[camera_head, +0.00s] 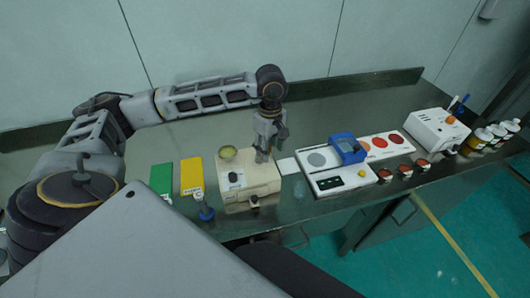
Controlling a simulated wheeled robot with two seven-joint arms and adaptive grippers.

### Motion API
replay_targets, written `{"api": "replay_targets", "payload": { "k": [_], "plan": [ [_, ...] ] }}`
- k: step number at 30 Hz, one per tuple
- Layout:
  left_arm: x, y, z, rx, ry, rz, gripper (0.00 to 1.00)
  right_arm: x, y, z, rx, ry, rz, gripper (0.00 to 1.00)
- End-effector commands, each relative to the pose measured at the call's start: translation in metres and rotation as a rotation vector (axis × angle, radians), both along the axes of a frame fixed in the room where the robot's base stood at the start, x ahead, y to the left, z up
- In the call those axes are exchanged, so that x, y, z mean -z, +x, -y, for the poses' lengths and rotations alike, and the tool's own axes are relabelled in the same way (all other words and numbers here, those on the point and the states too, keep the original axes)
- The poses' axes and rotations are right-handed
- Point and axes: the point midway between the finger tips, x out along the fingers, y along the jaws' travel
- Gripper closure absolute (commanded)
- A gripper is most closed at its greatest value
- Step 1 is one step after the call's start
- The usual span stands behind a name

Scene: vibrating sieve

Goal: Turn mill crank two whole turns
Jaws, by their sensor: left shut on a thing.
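The mill appears to be the beige box (262,184) near the bench's front edge, with a round olive cup (228,153) on its top left and dark fittings on its top and front. My left gripper (263,157) points down at the back right of the box's top and is shut on what seems to be the mill crank. The fingers hide the crank, so its angle cannot be told. My right gripper is not in view.
Green (161,180) and yellow (192,176) cards and a blue-topped item (205,212) lie left of the box. A white panel (322,182) with a blue frame (347,148) stands to the right, then small red-topped jars, a white device (437,130) and bottles. The bench behind is clear.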

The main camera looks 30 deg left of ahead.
Motion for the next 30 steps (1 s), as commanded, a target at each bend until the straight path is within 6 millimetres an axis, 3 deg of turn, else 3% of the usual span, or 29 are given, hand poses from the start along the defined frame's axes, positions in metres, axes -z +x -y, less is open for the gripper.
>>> {"api": "replay_targets", "payload": {
  "k": [19,28,30],
  "plan": [
    [-0.0066,-0.0002,0.0004,0.001,-0.001,0.000,0.58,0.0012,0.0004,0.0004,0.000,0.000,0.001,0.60],
    [-0.0070,0.0000,0.0001,0.000,0.000,0.000,0.97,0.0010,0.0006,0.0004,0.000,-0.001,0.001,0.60],
    [-0.0070,0.0001,0.0001,0.000,0.000,0.001,0.97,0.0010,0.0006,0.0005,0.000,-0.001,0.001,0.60]
  ]
}}
